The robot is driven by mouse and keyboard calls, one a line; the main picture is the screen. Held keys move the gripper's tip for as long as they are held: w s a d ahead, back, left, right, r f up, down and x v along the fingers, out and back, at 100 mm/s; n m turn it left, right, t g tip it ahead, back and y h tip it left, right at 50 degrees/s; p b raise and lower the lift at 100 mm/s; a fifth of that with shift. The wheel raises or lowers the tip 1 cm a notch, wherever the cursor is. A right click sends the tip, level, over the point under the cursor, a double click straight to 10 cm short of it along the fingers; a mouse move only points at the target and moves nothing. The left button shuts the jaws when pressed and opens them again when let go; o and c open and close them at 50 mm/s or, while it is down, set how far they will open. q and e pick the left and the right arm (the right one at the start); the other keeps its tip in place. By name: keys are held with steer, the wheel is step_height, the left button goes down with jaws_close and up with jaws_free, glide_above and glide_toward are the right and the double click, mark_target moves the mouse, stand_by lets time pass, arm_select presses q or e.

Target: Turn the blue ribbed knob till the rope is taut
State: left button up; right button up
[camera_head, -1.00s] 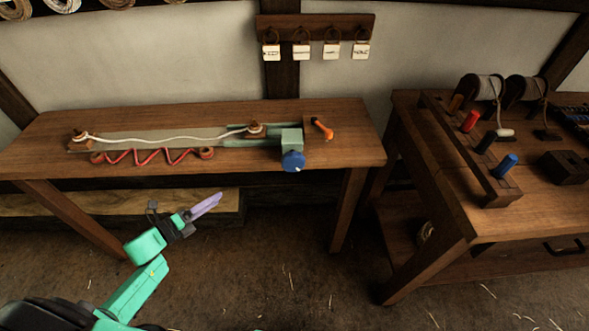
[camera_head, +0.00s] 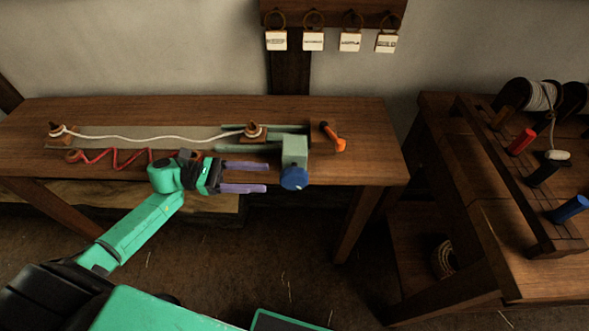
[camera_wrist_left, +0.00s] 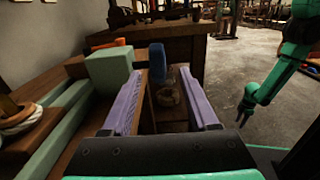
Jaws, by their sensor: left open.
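The blue ribbed knob (camera_head: 294,178) sits on the front of a pale green block (camera_head: 295,150) at the right end of the rope bench. The white rope (camera_head: 160,138) runs between two wooden posts and lies in a loose wave. My left gripper (camera_head: 266,177) is open and empty, left of the knob and apart from it, its purple fingers pointing right. In the left wrist view the knob (camera_wrist_left: 156,62) shows beyond and between the open fingertips.
An orange-handled lever (camera_head: 332,136) stands right of the green block. A second table (camera_head: 470,180) with coloured pegs stands at right. Label tags (camera_head: 312,41) hang on the wall.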

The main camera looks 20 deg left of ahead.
mark_target(294, 177)
arm_select(q)
steer(key=p+x, duration=0.1)
steer(key=x, duration=0.3)
steer(key=p+x, duration=0.1)
steer(key=x, duration=0.3)
steer(key=shift+w, duration=0.25)
steer(key=shift+d, duration=0.45)
steer(key=shift+w+f, duration=0.1)
arm_select(e)
steer(key=w+r, duration=0.2)
steer(key=shift+a+r, duration=0.1)
steer(key=shift+r, duration=0.25)
arm_select(q)
jaws_close()
arm_select(e)
steer(key=shift+s, duration=0.15)
